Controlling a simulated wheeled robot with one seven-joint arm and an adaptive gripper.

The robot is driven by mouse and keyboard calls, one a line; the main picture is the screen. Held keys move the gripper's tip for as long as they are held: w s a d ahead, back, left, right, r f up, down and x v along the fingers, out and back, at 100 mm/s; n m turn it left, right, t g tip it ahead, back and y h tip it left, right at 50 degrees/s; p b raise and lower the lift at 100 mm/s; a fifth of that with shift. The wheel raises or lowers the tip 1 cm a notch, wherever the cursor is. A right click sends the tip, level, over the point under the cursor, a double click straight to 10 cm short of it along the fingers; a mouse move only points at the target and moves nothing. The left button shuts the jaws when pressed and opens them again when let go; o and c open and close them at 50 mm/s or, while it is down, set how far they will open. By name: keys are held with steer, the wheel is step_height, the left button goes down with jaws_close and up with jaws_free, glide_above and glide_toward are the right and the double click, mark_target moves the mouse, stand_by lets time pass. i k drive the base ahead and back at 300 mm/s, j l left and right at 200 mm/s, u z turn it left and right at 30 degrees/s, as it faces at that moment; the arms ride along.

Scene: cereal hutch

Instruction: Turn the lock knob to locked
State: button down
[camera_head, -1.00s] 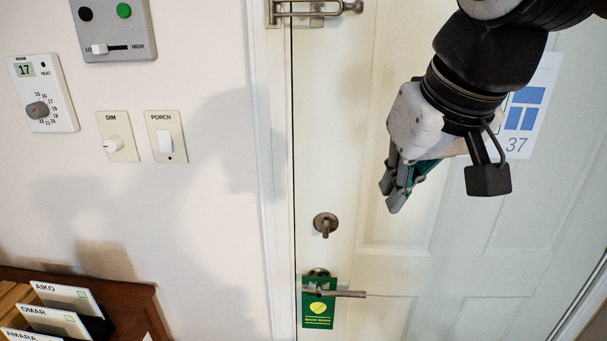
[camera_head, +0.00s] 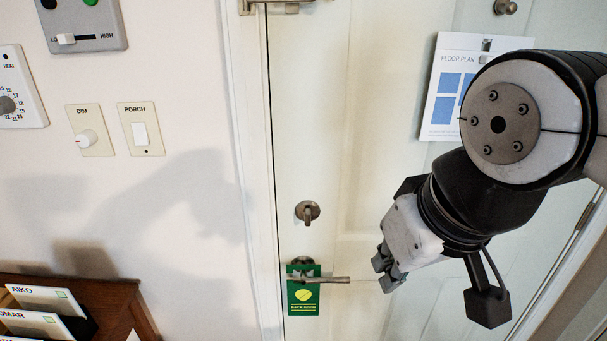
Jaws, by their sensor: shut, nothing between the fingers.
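The lock knob (camera_head: 307,212) is a round metal thumb-turn on the white door (camera_head: 345,120), above the lever handle (camera_head: 325,279). Its small grip part points about straight down. My gripper (camera_head: 387,278) is shut and empty, to the right of the knob and lower in the picture, near the free end of the lever handle. No locked or unlocked marking is readable at the knob.
A green hanger (camera_head: 303,297) hangs on the lever handle. A latch (camera_head: 275,5) sits at the door's top left edge. On the wall are a dimmer (camera_head: 88,139), a porch switch (camera_head: 140,133) and a slider panel (camera_head: 82,30). A wooden card rack (camera_head: 127,301) stands lower left.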

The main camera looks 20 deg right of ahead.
mark_target(307, 214)
steer(key=k+j+u, duration=0.1)
steer(key=j+u, duration=0.15)
steer(key=j, duration=0.45)
steer(key=k+j+u, duration=0.1)
steer(key=j+u, duration=0.15)
steer(key=j, duration=0.45)
